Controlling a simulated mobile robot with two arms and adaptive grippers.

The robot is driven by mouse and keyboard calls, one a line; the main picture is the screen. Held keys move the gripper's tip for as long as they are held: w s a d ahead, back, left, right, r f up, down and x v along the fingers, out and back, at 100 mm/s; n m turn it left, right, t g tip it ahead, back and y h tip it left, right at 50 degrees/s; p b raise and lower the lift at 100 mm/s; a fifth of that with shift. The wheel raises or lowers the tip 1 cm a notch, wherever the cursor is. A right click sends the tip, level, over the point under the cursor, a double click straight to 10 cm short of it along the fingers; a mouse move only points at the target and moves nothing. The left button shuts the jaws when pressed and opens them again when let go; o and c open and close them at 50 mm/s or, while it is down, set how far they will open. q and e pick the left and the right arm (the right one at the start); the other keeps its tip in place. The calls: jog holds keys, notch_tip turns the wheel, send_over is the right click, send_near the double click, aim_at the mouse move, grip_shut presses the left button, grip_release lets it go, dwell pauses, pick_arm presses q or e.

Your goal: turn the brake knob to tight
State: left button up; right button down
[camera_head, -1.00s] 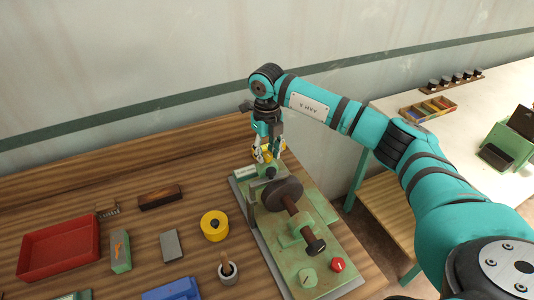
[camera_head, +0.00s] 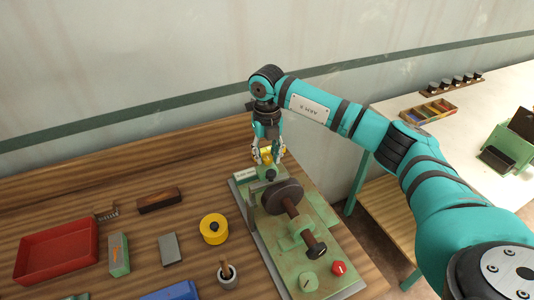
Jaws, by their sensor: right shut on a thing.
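The green machine (camera_head: 318,262) stands on the wooden workbench with a dark drum (camera_head: 283,196) and a crank handle. A small dark knob (camera_head: 270,174), which I take as the brake knob, sits at its far end beside a pale label plate (camera_head: 245,175). My right gripper (camera_head: 268,163) points down at this knob, with its fingers closed around its top. The fingers partly hide the knob, and I cannot read its setting. My left gripper is not in view.
Yellow pieces (camera_head: 266,152) show behind and between the fingers. A green dial (camera_head: 309,281) and a red knob (camera_head: 339,268) sit at the machine's near end. A yellow spool (camera_head: 214,228), grey block (camera_head: 170,249) and red tray (camera_head: 57,250) lie left on the bench.

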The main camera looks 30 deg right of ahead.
aim_at(267, 156)
jog(key=shift+w+r, duration=0.1)
jog(key=c, duration=1)
grip_release()
jog(key=shift+o, duration=0.2)
notch_tip(267, 156, up, 12)
